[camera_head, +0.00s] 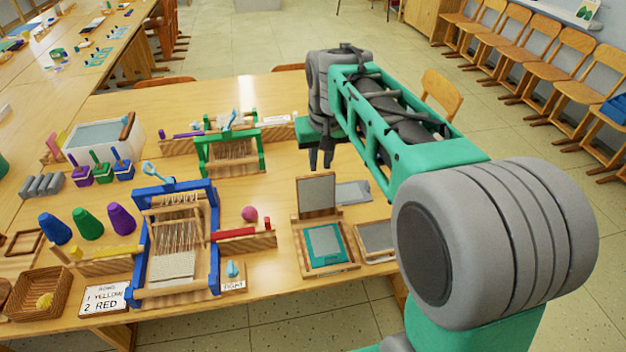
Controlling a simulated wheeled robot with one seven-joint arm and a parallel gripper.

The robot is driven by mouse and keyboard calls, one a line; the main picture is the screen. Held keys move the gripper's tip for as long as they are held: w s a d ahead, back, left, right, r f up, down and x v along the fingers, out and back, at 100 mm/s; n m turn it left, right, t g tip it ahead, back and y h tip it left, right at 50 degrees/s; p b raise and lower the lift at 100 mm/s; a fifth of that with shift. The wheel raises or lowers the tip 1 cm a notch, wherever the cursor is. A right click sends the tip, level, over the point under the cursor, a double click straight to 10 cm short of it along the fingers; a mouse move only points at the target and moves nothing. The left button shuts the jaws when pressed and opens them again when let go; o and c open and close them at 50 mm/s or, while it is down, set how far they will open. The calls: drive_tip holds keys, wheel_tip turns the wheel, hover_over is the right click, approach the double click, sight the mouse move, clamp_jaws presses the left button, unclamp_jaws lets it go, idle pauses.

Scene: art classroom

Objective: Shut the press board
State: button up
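The press board (303,251) lies near the front of the table, right of the blue loom. Its grey-faced lid (316,194) stands upright at the back edge of the base, so the board is open. A teal sheet with a paler middle (325,243) lies on the base. My gripper (320,162) points down above and behind the lid's top edge. Its two dark fingers show a small gap with nothing visible between them. I cannot tell if a fingertip touches the lid.
A blue loom (214,245) and a red bar on a wooden rack (240,233) stand to the left. A grey-topped tray (377,238) sits close right of the press board. A grey flat piece (352,193) lies behind it. A green loom (262,152) stands farther back.

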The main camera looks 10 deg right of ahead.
sight(315, 193)
drive_tip(key=w+f, duration=0.1)
drive_tip(key=w, duration=0.3)
drive_tip(key=w+f, duration=0.1)
drive_tip(key=w, duration=0.4)
drive_tip(key=w+f, duration=0.1)
drive_tip(key=w, duration=0.3)
drive_tip(key=shift+w+d+f+b, duration=0.2)
drive_tip(key=shift+d+b, duration=0.1)
drive_tip(key=shift+b, duration=0.1)
clamp_jaws()
wheel_tip(315, 193, down, 9)
drive_tip(key=s, duration=0.2)
drive_tip(key=shift+p, duration=0.45)
drive_tip(key=shift+s+r, duration=0.1)
drive_tip(key=shift+b, duration=0.3)
